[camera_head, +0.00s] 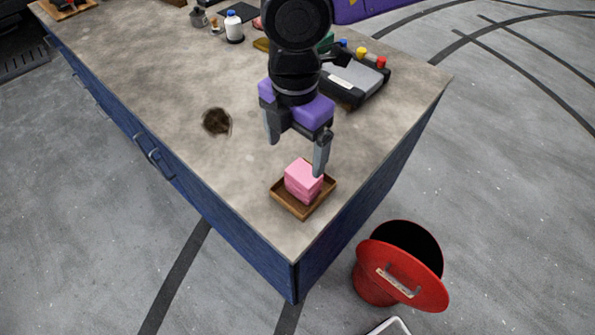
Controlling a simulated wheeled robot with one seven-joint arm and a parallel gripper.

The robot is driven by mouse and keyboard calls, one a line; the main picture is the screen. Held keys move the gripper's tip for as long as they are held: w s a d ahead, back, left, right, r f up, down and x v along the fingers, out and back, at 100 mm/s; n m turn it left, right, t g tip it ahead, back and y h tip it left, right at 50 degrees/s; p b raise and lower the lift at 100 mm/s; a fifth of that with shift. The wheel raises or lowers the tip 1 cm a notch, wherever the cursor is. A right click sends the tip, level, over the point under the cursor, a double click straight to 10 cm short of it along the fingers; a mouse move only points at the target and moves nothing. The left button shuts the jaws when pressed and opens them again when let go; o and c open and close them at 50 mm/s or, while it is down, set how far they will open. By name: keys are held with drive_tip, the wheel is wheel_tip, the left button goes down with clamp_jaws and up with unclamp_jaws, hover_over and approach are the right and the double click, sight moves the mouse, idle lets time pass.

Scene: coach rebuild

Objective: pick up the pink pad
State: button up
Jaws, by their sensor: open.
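The pink pad (303,181) is a block-shaped pink piece. It sits in a small brown wooden tray (304,212) near the front corner of the counter. My gripper (295,157) points down above and slightly behind the pad. Its two grey fingers are spread apart with nothing between them. The right fingertip is close to the pad's upper right edge in the picture. I cannot tell whether it touches the pad.
The grey countertop (160,75) has a dark stain (217,122). A black device (352,80) with coloured caps stands behind my gripper. A white bottle (233,27) stands farther back. A red bin (374,283) with a tilted lid stands on the floor beside the counter corner.

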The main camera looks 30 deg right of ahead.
sight(304, 172)
drive_tip(key=shift+d+f+p, duration=0.3)
drive_tip(key=shift+f+p, duration=0.1)
drive_tip(key=shift+f, duration=0.85)
drive_tip(key=shift+d+f+p, duration=0.35)
drive_tip(key=shift+f+p, duration=0.1)
drive_tip(key=shift+f, duration=0.85)
drive_tip(key=shift+d+f+p, duration=0.3)
drive_tip(key=shift+f+p, duration=0.1)
drive_tip(key=shift+f, duration=0.85)
drive_tip(key=c, duration=1.4)
drive_tip(key=shift+r, duration=0.1)
wheel_tip(304, 172, up, 20)
drive_tip(key=b, duration=0.3)
